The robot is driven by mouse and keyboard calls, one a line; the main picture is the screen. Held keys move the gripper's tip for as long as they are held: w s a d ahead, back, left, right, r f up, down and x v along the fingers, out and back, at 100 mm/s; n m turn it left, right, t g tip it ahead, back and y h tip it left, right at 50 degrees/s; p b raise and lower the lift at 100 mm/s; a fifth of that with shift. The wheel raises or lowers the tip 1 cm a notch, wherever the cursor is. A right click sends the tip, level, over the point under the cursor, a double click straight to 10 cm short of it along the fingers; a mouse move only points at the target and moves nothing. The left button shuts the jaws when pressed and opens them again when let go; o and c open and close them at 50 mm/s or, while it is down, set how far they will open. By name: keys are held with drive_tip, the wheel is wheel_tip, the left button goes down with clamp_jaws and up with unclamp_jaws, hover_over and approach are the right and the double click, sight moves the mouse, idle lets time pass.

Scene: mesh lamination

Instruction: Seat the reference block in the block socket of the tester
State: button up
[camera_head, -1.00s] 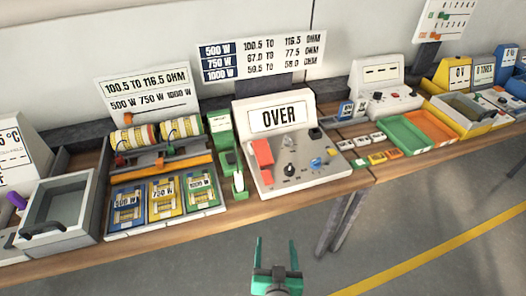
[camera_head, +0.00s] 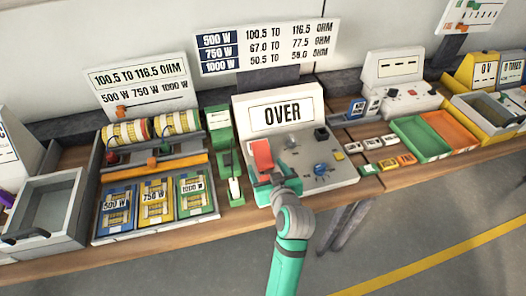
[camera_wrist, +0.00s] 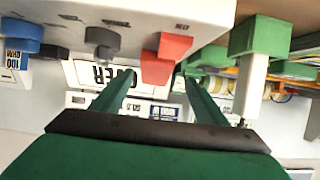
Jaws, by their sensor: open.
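The tester (camera_head: 343,172) is the pale grey console whose display reads OVER, at the middle of the bench. Its sloped panel carries a red block-shaped piece (camera_head: 262,154), a blue knob (camera_head: 321,169) and a dark block (camera_head: 321,134). I cannot tell which piece is the reference block, or make out the socket. My gripper (camera_head: 268,176) is open at the tester's front left, close to the red piece. In the wrist view, the red piece (camera_wrist: 166,58) shows between the open fingers, nearer the right one. Whether they touch it is unclear. A label there reads 100 OHM (camera_wrist: 13,58).
A green stand (camera_head: 228,165) with a white-tipped lever stands just left of the tester. Further left is a tray of blue, yellow and green cards (camera_head: 155,202). Small coloured blocks (camera_head: 388,163) and green and orange bins (camera_head: 420,140) lie to the right.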

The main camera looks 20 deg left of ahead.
sight(263, 156)
drive_tip(key=x, duration=0.6)
drive_tip(key=shift+w+d+r, duration=0.1)
drive_tip(key=shift+w+r, duration=0.25)
drive_tip(key=shift+w, duration=0.05)
drive_tip(key=shift+w+f, duration=0.1)
drive_tip(key=shift+f, duration=0.05)
drive_tip(key=shift+w, duration=0.1)
drive_tip(key=c, duration=1.3)
drive_tip(key=shift+c, duration=0.4)
